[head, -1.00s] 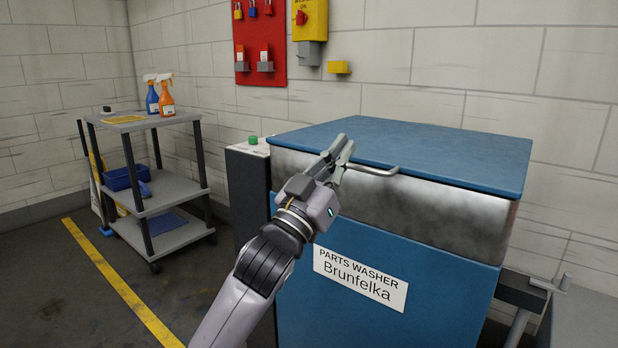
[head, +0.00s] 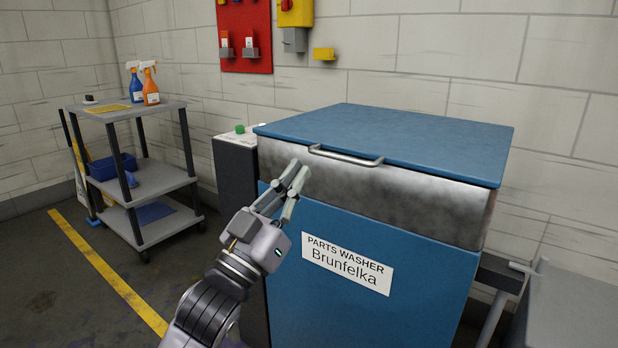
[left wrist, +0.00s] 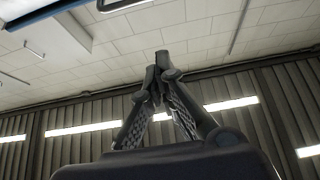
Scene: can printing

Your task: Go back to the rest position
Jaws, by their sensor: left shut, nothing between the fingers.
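My left gripper (head: 297,178) is in front of the parts washer (head: 370,235), below and to the left of its lid handle (head: 345,157). It looks apart from the handle. Its fingers are shut and hold nothing; the left wrist view shows the closed fingertips (left wrist: 160,62) against the ceiling and far wall. The washer is a blue cabinet with a blue lid, a bare metal front band and a "Brunfelka" label. Its lid is down. My right gripper is in neither view.
A grey cart (head: 142,180) with spray bottles (head: 143,84) and a blue bin stands at the left. A dark box with a green button (head: 240,129) adjoins the washer. A grey surface (head: 575,305) is at the lower right. Floor with a yellow line is clear at the left.

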